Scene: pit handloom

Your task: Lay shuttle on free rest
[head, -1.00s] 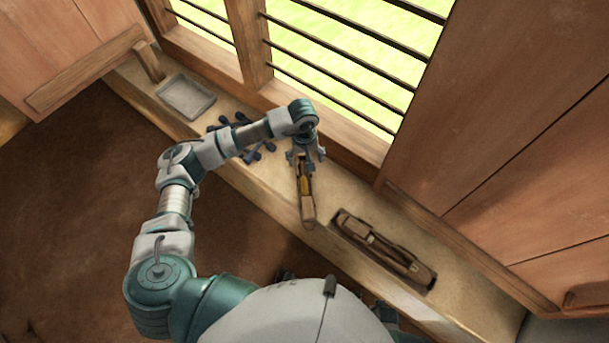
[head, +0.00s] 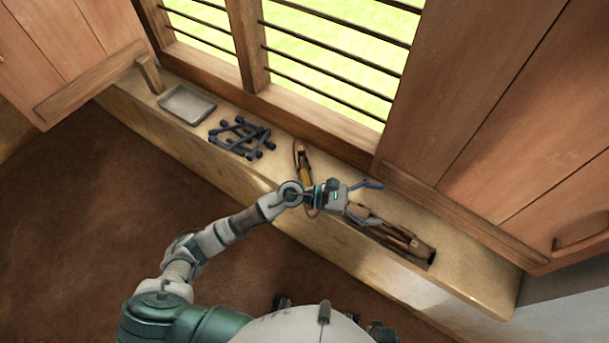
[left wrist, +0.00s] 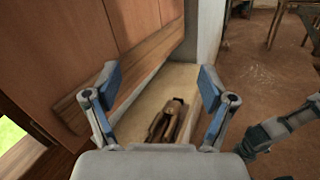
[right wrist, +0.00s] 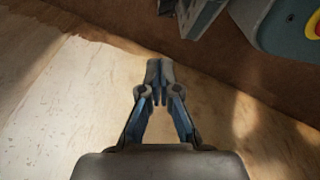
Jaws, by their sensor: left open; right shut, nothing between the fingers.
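A wooden shuttle (head: 302,163) with a yellow bobbin lies on the ledge in the head view, its near part hidden behind my left wrist. A dark rest (head: 431,262) farther right along the ledge holds a brown wooden shuttle (head: 398,238), also seen in the left wrist view (left wrist: 166,120); whether it has an empty place I cannot tell. My left gripper (head: 372,203) is open and empty, pointing right, above the rest's left end, which it partly hides. In the left wrist view its fingers (left wrist: 158,80) are spread wide. My right gripper (right wrist: 160,68) is shut and empty.
A grey tray (head: 186,104) and a pile of dark blue pieces (head: 241,137) stand on the ledge (head: 480,280) to the left. A barred window (head: 330,60) and wooden panels (head: 500,120) rise behind. The ledge's right end looks bare.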

